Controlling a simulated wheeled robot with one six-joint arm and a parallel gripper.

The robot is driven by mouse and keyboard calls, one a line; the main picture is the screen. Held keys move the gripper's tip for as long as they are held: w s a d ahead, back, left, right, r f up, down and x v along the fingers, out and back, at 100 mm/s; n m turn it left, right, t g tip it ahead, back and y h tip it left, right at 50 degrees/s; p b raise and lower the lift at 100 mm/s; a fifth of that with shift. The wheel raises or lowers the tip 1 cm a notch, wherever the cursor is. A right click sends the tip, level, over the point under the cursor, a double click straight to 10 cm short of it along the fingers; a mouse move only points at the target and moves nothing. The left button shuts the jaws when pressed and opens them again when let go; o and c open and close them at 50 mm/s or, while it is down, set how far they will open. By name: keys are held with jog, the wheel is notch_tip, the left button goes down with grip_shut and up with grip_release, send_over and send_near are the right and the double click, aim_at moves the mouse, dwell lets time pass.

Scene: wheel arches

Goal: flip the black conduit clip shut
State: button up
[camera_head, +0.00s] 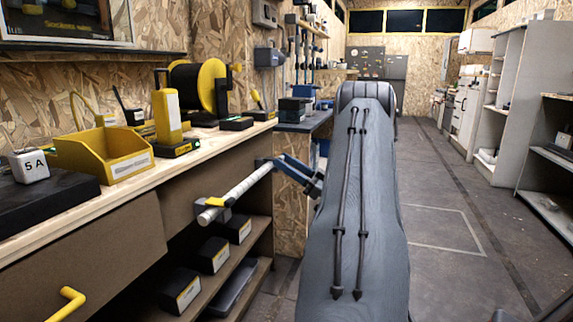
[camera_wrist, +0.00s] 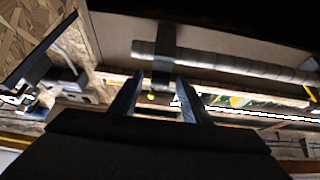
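A pale grey conduit (camera_head: 238,192) runs along the front of the workbench. A dark clip (camera_head: 262,163) sits around its far end in the head view. In the wrist view the dark clip (camera_wrist: 165,42) crosses the conduit (camera_wrist: 230,64). Whether its flap is open or closed is unclear. My gripper (camera_head: 281,164) has bluish fingers reaching towards the clip from the right. In the wrist view my gripper (camera_wrist: 158,80) is open, its fingertips on either side of a dark part below the clip. Contact cannot be told.
A grey bracket with a yellow piece (camera_head: 212,203) holds the conduit's near end. A yellow bin (camera_head: 100,155) and a cable spool (camera_head: 205,85) stand on the bench. Black boxes (camera_head: 213,254) sit on the shelf below. The floor at right (camera_head: 440,230) is clear.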

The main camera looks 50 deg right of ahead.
jog(key=p+v, duration=0.2)
jog(key=v, duration=0.5)
jog(key=shift+s+f, duration=0.25)
jog(key=shift+s, duration=0.05)
jog(key=shift+d, duration=0.15)
dwell(0.4)
